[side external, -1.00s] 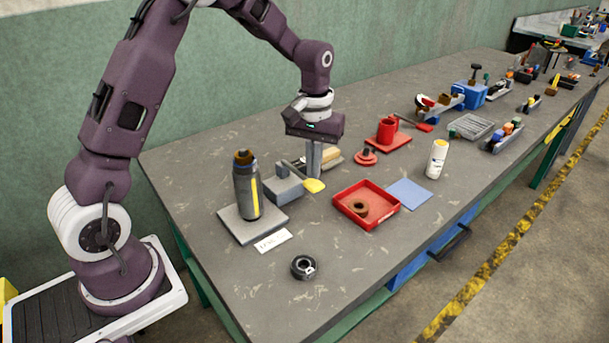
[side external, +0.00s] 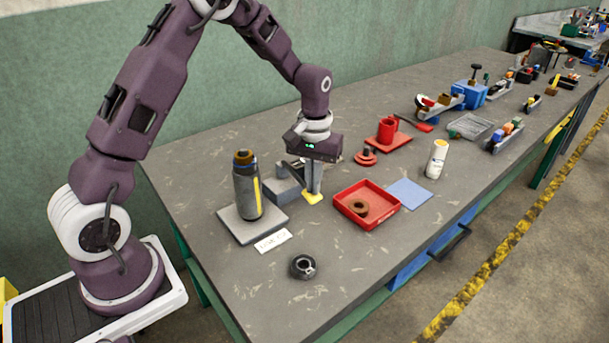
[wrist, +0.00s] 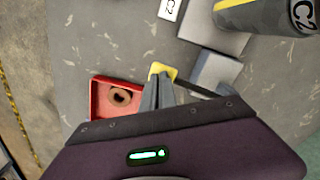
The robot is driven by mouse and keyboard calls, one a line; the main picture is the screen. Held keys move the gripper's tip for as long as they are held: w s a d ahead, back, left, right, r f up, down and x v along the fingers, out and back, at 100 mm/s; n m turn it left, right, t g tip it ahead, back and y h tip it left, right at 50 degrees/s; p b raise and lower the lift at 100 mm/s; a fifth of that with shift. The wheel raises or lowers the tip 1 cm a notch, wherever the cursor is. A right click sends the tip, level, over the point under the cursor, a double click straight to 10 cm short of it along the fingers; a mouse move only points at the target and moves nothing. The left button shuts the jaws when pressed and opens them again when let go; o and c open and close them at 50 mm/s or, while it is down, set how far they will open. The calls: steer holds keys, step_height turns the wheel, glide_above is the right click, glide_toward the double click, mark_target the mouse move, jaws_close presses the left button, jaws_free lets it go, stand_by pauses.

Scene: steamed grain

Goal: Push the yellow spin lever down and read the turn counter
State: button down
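The yellow lever end (side external: 313,198) shows low beside a grey block (side external: 284,187) in the side view, with a dark bar sloping near it. It also shows in the wrist view (wrist: 163,69), just past my fingertips. My gripper (side external: 313,191) is shut, pointing down, with its fingertips at the yellow end. They appear to touch it, but the exact contact is hard to tell. The fingers lie together with nothing visible between them in the wrist view (wrist: 153,104). A dark bottle-like cylinder with a yellow stripe (side external: 247,190) stands on a grey plate (side external: 231,226). I see no readable turn counter.
A red tray (side external: 386,215) holding a brown ring lies right of my gripper, beside a blue sheet (side external: 409,193). A white card (side external: 272,241) and black round part (side external: 303,267) lie in front.

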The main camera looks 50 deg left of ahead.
step_height(320, 180, up, 8)
steer(key=shift+f, duration=0.2)
stand_by(0.3)
steer(key=s+d+r+m+t, duration=0.3)
steer(key=s+d+r, duration=0.2)
steer(key=s+r, duration=0.65)
steer(key=s+d+m+t, duration=0.2)
steer(key=s+d+m, duration=0.1)
steer(key=s, duration=1.2)
steer(key=shift+s+r+t, duration=0.25)
steer(key=shift+r+t, duration=0.05)
steer(key=shift+r, duration=0.1)
steer(key=shift+a, duration=0.1)
stand_by(1.1)
